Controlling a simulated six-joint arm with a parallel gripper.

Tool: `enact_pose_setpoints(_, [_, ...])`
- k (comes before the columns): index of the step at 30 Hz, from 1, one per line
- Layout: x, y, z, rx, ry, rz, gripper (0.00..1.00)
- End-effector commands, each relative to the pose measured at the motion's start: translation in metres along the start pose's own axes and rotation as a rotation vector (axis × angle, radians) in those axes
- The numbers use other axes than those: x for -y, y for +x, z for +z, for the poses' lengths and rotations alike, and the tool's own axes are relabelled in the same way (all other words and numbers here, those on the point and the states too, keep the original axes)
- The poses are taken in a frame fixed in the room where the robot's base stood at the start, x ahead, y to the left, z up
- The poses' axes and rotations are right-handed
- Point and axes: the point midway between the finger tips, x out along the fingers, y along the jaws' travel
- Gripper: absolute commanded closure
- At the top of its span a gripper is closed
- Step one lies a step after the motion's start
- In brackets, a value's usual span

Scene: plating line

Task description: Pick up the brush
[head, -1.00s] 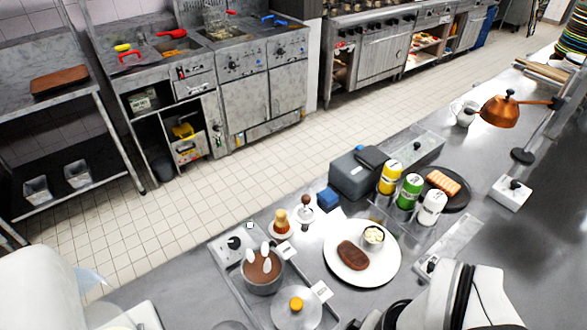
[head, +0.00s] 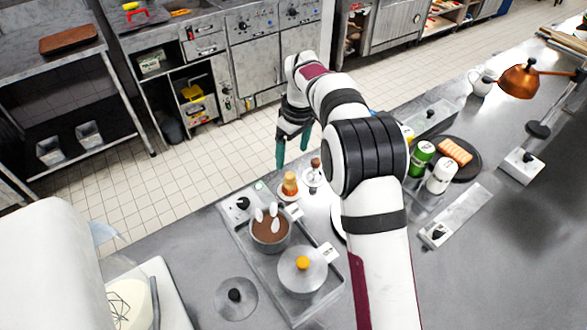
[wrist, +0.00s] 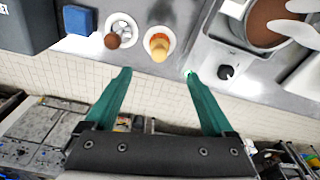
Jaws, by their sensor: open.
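A small upright tan and orange item, which may be the brush (head: 290,183), stands on a little round white dish on the counter. It also shows in the wrist view (wrist: 159,45), seen from above. Beside it a brown-knobbed tool (head: 315,164) stands on another white dish; I cannot tell for sure which of the two is the brush. My gripper (head: 293,152) is open and empty, its green fingers pointing down near the counter's far edge. In the wrist view the tan item lies ahead of and between the fingertips (wrist: 158,73), apart from them.
A pot of brown sauce (head: 269,240) with white spoons and a lidded pot (head: 302,280) stand close by on the hob. Spice bottles (head: 420,158) stand right of my arm. A blue block (wrist: 80,20) is left of the brown-knobbed tool. My arm hides most of the white plate.

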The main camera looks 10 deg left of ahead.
Motion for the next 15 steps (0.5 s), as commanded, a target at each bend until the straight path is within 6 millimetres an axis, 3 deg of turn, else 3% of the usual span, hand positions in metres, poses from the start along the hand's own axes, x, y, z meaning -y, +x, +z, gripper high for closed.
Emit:
enact_pose_setpoints(3, [0.001, 0.037, 0.001, 0.005, 0.001, -0.003, 0.12])
enact_pose_setpoints(6, [0.0, 0.06, 0.001, 0.002, 0.002, -0.002, 0.12])
enact_pose_setpoints(11, [0.0, 0.081, 0.002, 0.002, 0.005, -0.002, 0.12])
enact_pose_setpoints(15, [-0.001, 0.11, 0.004, 0.003, 0.005, -0.002, 0.12])
